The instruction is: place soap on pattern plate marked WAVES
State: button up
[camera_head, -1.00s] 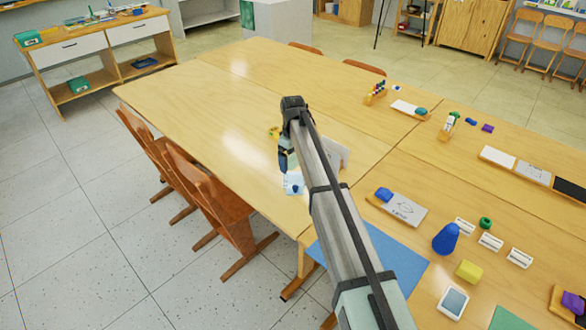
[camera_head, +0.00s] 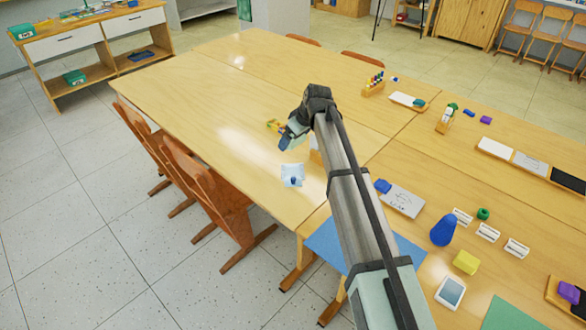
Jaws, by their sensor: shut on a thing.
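My gripper (camera_head: 285,142) is above the far left table, pointing down and left. It is shut on a small blue thing at its tip, mostly hidden by the fingers; I cannot tell whether this is the soap. A pale blue plate (camera_head: 291,169) with a small dark blue thing on it lies just below the gripper in the picture. A grey plate with line markings (camera_head: 405,202) lies on the near right table, with a blue block (camera_head: 383,186) at its left corner. No word WAVES is readable on any plate.
A yellow and green thing (camera_head: 274,125) lies just behind the gripper. The near table holds a blue cone-like thing (camera_head: 443,230), a yellow block (camera_head: 466,262), white racks (camera_head: 488,232) and a blue mat (camera_head: 325,244). My arm hides part of the table.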

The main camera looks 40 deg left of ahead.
jog(key=shift+f, duration=5)
jog(key=shift+f, duration=0.6)
jog(key=o, duration=0.8)
jog(key=shift+r, duration=0.3)
jog(key=v, duration=1.2)
jog(key=shift+d+r, duration=0.25)
